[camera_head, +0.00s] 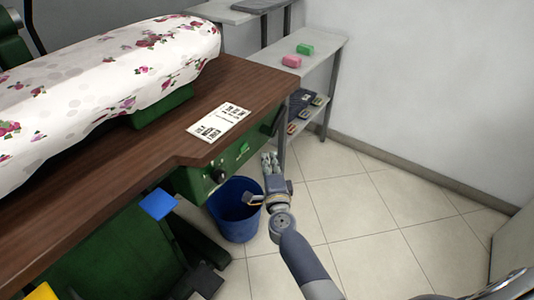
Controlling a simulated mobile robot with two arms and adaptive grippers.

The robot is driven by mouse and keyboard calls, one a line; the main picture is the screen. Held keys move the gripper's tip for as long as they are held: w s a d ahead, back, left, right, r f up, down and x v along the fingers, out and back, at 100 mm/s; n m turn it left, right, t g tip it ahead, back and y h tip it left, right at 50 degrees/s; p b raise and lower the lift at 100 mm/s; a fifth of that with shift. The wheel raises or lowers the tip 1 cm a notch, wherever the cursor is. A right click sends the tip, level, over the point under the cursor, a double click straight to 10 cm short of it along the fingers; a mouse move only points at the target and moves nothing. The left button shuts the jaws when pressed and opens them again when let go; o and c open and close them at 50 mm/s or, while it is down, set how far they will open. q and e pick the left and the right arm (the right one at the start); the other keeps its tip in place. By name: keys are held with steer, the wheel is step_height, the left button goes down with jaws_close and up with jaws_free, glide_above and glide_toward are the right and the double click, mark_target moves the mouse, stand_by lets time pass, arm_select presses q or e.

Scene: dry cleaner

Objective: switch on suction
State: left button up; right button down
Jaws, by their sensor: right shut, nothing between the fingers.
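A green control panel (231,163) sits under the front edge of the brown ironing table. It carries a black round knob (219,176) and a bright green switch (243,148). I cannot read any label that tells which one is for suction. A blue pedal-like pad (158,204) stands out from the green base lower down, and a yellow one (43,292) is at the bottom left. My right gripper (269,159) is shut and empty, just right of the panel in the picture; whether it touches anything is unclear. My left gripper is out of view.
The brown table (90,188) carries a flower-patterned cloth (120,70) and a printed sheet (218,122). A blue bin (236,213) stands on the floor beside my right forearm. A grey shelf (322,60) holds small blocks. The tiled floor at right is clear.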

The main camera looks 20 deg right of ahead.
arm_select(q)
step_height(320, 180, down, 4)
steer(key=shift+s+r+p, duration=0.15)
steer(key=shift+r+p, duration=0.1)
steer(key=shift+p, duration=0.15)
arm_select(e)
steer(key=d+v, duration=0.1)
steer(key=v, duration=0.6)
steer(key=shift+s+d, duration=0.25)
steer(key=shift+s, duration=0.05)
